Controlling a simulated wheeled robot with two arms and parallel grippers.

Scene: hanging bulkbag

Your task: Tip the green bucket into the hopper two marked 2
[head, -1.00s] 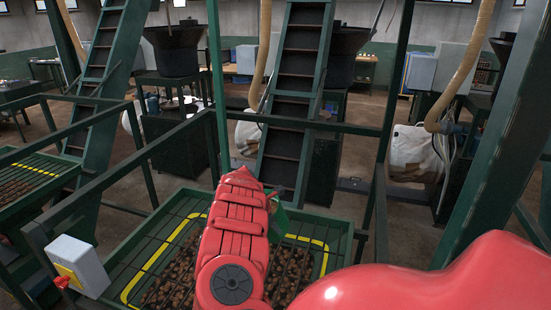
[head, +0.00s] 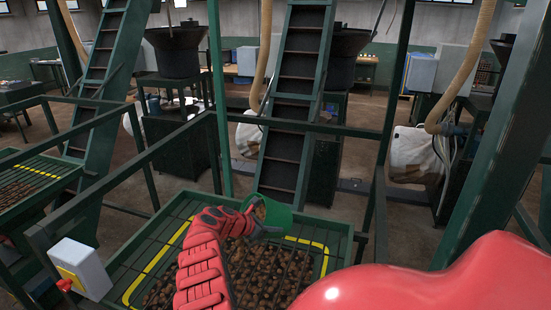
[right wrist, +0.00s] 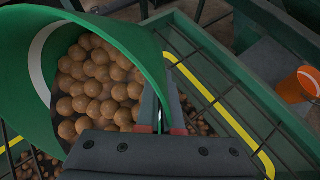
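The green bucket (head: 275,217) is tilted on its side above a green hopper (head: 338,229) with a bar grid and a yellow line. In the right wrist view the bucket (right wrist: 150,38) has a white stripe and still holds many round brown nuts (right wrist: 98,85). My right gripper (head: 248,212) is shut on the bucket's rim, and its fingers (right wrist: 163,118) show at the wall in the right wrist view. Brown nuts (head: 245,265) lie under the hopper's grid. No number 2 can be read. My left gripper is out of view.
Green frame posts and rails (head: 300,124) stand around the hopper. A grey switch box (head: 82,265) is at its left corner. Another green hopper (head: 60,168) lies to the left. An orange container (right wrist: 303,84) shows in the right wrist view. A stepped conveyor (head: 290,140) rises behind.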

